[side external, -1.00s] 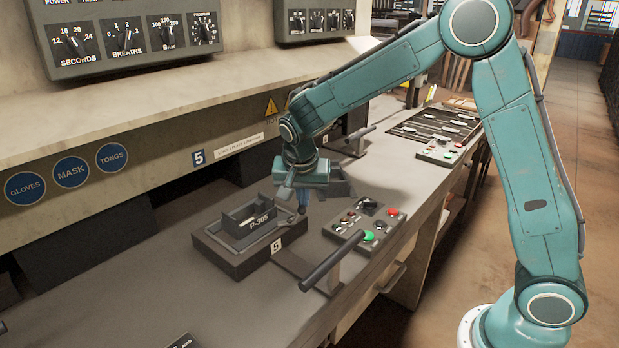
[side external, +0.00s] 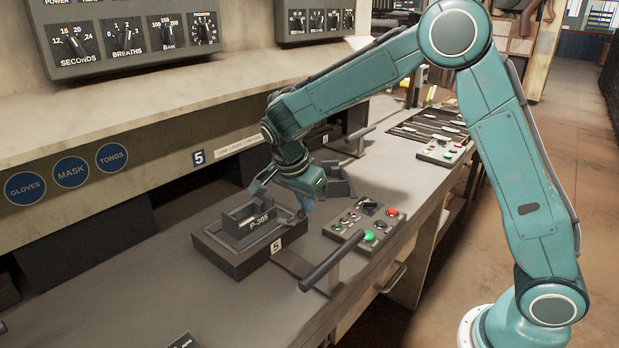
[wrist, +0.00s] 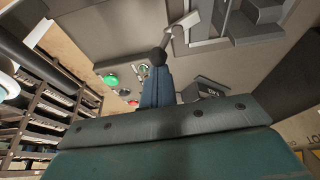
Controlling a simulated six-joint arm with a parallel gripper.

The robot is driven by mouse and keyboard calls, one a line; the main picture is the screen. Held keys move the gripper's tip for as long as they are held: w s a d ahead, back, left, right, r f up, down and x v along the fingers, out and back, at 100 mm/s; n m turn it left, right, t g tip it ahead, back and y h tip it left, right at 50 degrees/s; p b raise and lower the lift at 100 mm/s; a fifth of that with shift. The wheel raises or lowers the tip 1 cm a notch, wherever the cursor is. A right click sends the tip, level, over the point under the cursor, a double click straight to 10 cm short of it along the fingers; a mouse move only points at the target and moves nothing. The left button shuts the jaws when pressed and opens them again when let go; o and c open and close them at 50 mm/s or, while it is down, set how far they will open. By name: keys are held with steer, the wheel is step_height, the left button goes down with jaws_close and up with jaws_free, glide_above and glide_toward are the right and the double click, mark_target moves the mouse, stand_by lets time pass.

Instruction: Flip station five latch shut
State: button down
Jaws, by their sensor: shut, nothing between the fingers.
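The station five fixture (side external: 235,262), a dark block with a "5" tag, holds a tray marked P-305 (side external: 262,222). My gripper (side external: 306,205) is tilted, with its blue fingers low over the fixture's back right side. In the wrist view my shut fingers (wrist: 157,78) point at a dark round knob on the latch (wrist: 158,57). The fingertips overlap the knob; I cannot tell whether they touch it. A pale metal bracket (wrist: 190,22) stands beside the knob. In the side view my gripper partly hides the latch area, so the latch angle is unclear.
A lever handle (side external: 332,261) rises at the fixture's front right. A button box (side external: 365,222) with red and green buttons sits to the right. Another fixture (side external: 335,183) stands behind my gripper. The front left bench is mostly clear.

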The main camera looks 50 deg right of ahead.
steer(key=shift+s+a+m+g, duration=0.15)
steer(key=shift+a+m+g, duration=0.15)
steer(key=shift+m, duration=0.6)
steer(key=shift+s, duration=0.1)
steer(key=shift+a, duration=0.15)
steer(key=d+r, duration=0.1)
steer(key=d, duration=0.3)
steer(key=v, duration=0.9)
steer(key=shift+s+a+r, duration=0.2)
steer(key=shift+r, duration=0.15)
steer(key=shift+s+r, duration=0.1)
